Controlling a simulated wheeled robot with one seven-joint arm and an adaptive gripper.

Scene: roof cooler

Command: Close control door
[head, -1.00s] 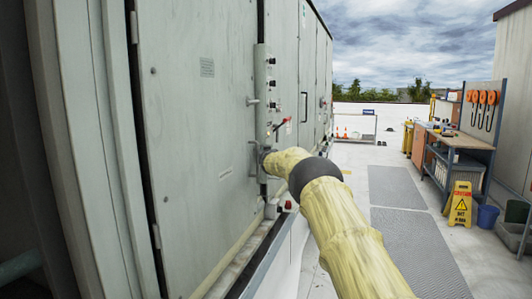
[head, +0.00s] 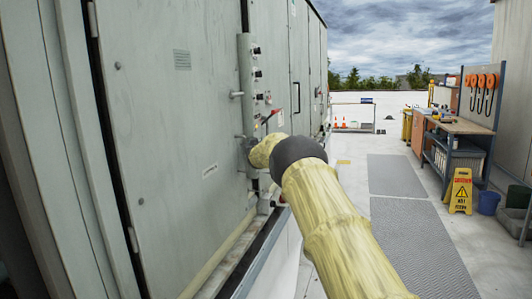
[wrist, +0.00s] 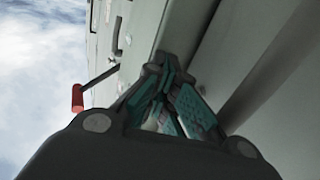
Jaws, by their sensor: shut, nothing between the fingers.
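The control door, a large grey-green metal panel (head: 170,130), fills the left of the head view, with hinges on its left edge. I cannot tell whether its right edge is flush with the frame. A narrow strip with black knobs (head: 257,75) stands at that edge. A lever with a red grip (head: 280,118) sticks out there; the red grip (wrist: 77,98) also shows in the wrist view. My gripper (wrist: 168,85) is shut and empty, its fingers close to a grey-green panel surface. In the head view my arm hides most of the gripper near the door's lower right edge.
More cabinet panels (head: 300,60) run on beyond the door. A workbench (head: 458,127) with orange-handled tools, a yellow caution sign (head: 460,190) and a blue bucket (head: 488,202) stand at the right. Grey mats (head: 420,245) lie on open floor between.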

